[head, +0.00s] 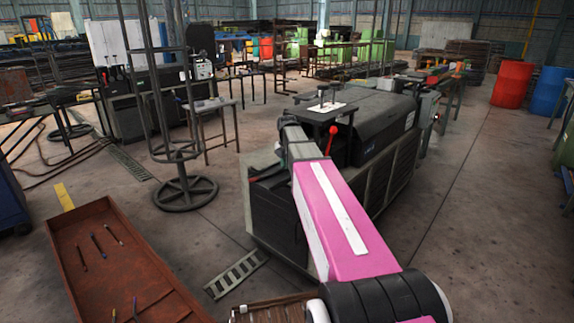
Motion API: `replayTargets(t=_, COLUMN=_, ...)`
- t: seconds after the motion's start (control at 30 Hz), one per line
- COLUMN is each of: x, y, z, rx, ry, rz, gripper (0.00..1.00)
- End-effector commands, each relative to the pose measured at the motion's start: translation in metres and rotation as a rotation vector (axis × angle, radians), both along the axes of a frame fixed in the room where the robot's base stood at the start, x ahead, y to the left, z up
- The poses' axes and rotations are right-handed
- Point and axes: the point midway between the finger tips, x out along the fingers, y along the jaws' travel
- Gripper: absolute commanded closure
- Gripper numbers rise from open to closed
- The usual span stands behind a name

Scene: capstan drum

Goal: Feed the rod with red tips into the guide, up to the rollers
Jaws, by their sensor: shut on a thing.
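My pink and white arm reaches from the bottom right up to the dark machine (385,135) in the middle of the head view. My gripper is not visible; the far end of the arm does not show its fingers. No rod is visible at the arm. Several thin dark rods lie in the rust-red tray (165,262) at the lower left, such as one rod (97,244) and another rod (80,258); their tip colours are too small to tell. The guide and rollers cannot be made out; a small dark table top (318,112) with a white patch stands at the machine.
A red-knobbed lever (331,137) rises by the machine. A dark wire-frame stand (185,190) on a round base is left of it. A small ladder-like grate (235,275) lies on the floor. Red (511,84) and blue (547,92) drums stand far right. Floor at right is clear.

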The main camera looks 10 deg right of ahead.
Motion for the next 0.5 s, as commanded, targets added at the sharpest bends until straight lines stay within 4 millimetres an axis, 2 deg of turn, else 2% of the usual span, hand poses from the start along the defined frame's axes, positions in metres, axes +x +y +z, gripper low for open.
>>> replayTargets(t=0.37, x=-0.0007, y=0.0, z=-0.0031, rx=-0.001, ry=0.003, rz=0.0, gripper=1.0)
replayTargets(t=0.4, x=-0.0008, y=0.0, z=-0.0032, rx=-0.001, ry=0.003, rz=0.0, gripper=0.78)
replayTargets(t=0.47, x=-0.001, y=0.0, z=-0.0033, rx=-0.001, ry=0.003, rz=0.0, gripper=0.58)
replayTargets(t=0.5, x=-0.0012, y=-0.0001, z=-0.0032, rx=-0.002, ry=0.004, rz=0.0, gripper=0.54)
